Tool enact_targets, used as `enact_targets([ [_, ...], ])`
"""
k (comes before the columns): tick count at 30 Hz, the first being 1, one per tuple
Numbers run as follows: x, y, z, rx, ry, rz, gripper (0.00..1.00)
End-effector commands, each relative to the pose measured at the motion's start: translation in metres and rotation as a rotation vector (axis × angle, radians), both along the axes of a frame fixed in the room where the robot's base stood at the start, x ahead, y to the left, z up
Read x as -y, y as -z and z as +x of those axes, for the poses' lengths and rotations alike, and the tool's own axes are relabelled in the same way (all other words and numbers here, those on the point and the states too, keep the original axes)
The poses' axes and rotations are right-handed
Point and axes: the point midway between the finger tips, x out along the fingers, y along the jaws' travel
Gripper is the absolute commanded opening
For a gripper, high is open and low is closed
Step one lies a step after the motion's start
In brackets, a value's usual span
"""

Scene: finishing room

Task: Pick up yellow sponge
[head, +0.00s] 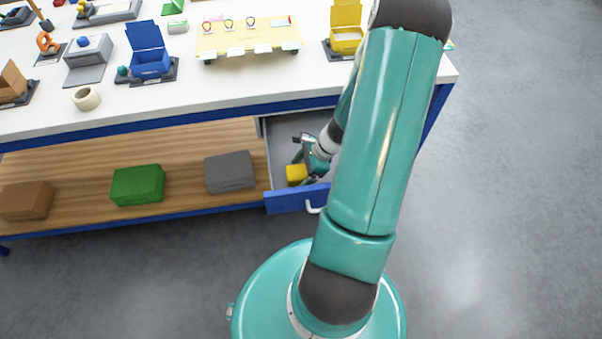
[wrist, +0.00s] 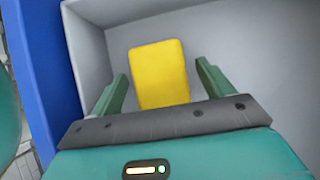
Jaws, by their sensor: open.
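The yellow sponge (head: 297,174) lies in the open grey drawer with the blue front (head: 290,201), under the right part of the workbench. In the wrist view the sponge (wrist: 159,74) is a rounded yellow block on the grey drawer floor. My gripper (wrist: 161,86) is open, with one green finger on each side of the sponge and a visible gap on both sides. In the head view my gripper (head: 309,168) is inside the drawer, partly hidden by my arm. I cannot tell how far the fingertips are above the drawer floor.
A wooden shelf (head: 90,170) left of the drawer holds a brown box (head: 25,201), a green box (head: 138,185) and a grey box (head: 230,172). The white benchtop (head: 150,95) above carries several items. Drawer walls (wrist: 90,50) stand close around my gripper. Grey floor right is clear.

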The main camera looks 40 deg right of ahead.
Motion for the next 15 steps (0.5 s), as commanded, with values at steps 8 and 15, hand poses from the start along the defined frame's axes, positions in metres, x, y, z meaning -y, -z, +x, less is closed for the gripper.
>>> enact_targets([
  [8,0.0005,-0.0005,0.0000,0.001,0.001,0.000,0.54],
  [15,0.0006,-0.0005,0.0001,0.001,0.001,0.000,0.33],
])
